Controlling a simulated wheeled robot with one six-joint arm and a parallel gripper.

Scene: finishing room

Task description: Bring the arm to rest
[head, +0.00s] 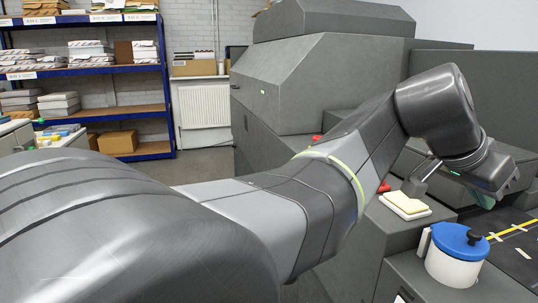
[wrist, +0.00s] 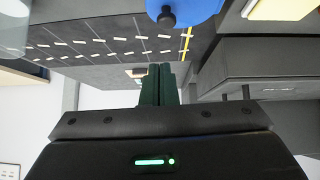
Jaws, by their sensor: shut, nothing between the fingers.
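My arm stretches across the head view from the lower left to the right, bent at the elbow. My gripper (head: 485,199) hangs at the right, over the dark surface behind the white pot with a blue lid (head: 457,243). In the wrist view my gripper (wrist: 158,70) shows two dark green fingers pressed together with nothing between them. The blue lid (wrist: 190,8) appears at the top edge there, apart from the fingers.
Grey machine housings (head: 290,85) fill the middle and right. A yellow pad on a white tray (head: 405,206) lies left of the pot. A dark mat (head: 520,245) with yellow and white marks is at the right edge. A blue shelf rack (head: 85,72) holds paper stacks at the left.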

